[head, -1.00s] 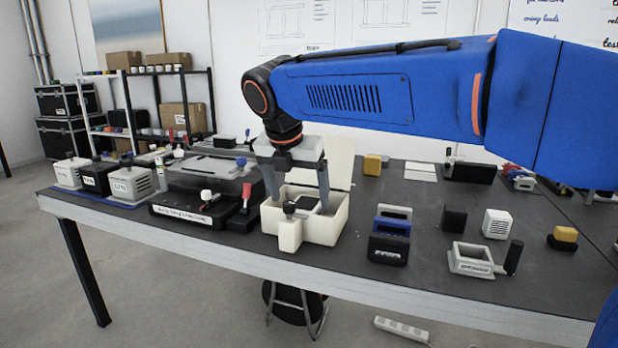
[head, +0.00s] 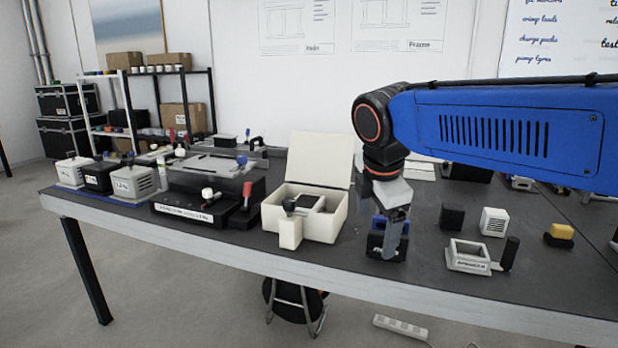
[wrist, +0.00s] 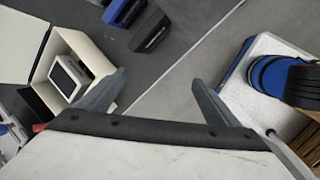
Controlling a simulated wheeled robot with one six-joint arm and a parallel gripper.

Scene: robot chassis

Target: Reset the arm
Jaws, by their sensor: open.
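My gripper (head: 396,222) hangs below my blue arm in the head view, in front of the black and blue block holders (head: 380,244). In the wrist view my gripper (wrist: 157,88) has its two grey fingers spread wide, with nothing between them. The holders also show at the top of the wrist view (wrist: 150,30). A cream box (head: 322,229) with its lid raised stands to the left of my gripper. It holds a dark-topped block (head: 310,202), which shows in the wrist view as a white block with a dark face (wrist: 69,77).
A black fixture with a clear cover (head: 205,190) stands left of the box. A grey open holder (head: 467,256), a black cube (head: 452,217) and a white cube (head: 494,221) stand to the right.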

